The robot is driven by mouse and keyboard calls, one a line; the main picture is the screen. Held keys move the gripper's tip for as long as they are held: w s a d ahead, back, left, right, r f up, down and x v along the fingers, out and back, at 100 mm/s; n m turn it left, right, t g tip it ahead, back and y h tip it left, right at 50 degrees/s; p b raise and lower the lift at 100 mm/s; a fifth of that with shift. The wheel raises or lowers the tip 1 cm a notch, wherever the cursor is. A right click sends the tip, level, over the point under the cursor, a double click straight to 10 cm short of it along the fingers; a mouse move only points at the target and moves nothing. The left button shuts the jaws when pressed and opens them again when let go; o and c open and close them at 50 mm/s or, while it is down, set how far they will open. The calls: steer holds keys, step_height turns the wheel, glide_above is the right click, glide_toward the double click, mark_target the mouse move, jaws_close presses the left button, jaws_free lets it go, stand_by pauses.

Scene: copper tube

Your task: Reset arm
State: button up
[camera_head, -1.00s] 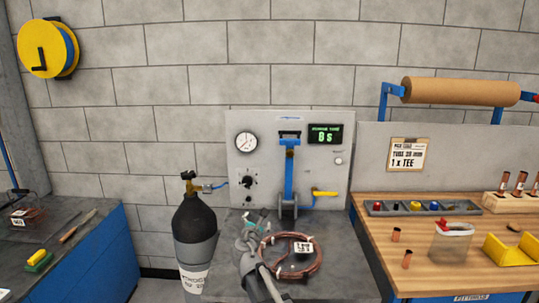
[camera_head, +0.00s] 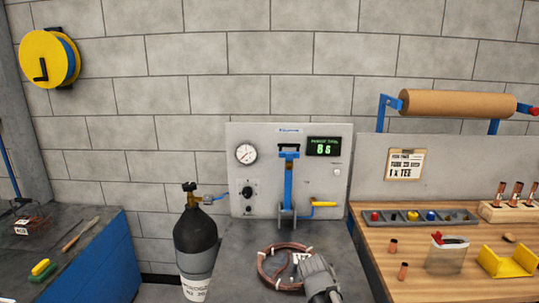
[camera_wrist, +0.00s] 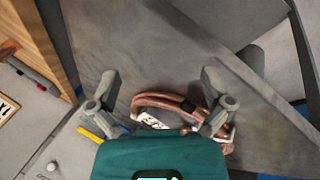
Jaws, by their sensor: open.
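A coil of copper tube (camera_head: 263,268) lies on the grey bench in front of the test panel, with pale ties around it. My arm's end covers its right part in the head view. My gripper (camera_wrist: 160,92) is open, its two fingers wide apart with nothing held between them. In the wrist view the coil (camera_wrist: 150,99) shows beyond and between the fingers, partly hidden by the teal gripper body. I cannot tell the exact height of the gripper above the coil.
A dark gas cylinder (camera_head: 196,240) stands left of the bench. The panel (camera_head: 240,205) with a gauge, a blue clamp and a yellow-handled valve (camera_head: 324,203) stands behind. At right, a wooden bench (camera_head: 385,285) holds a parts tray (camera_head: 421,216), copper fittings and a yellow block.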

steer(key=s+m+g+y+p, duration=0.1)
steer(key=s+m+g+y, duration=0.2)
steer(key=s, duration=0.6)
steer(key=m+y, duration=0.1)
steer(key=m, duration=0.1)
steer(key=shift+s+a+m+g, duration=0.15)
steer(key=shift+a+m+g, duration=0.15)
steer(key=shift+a, duration=0.05)
stand_by(1.2)
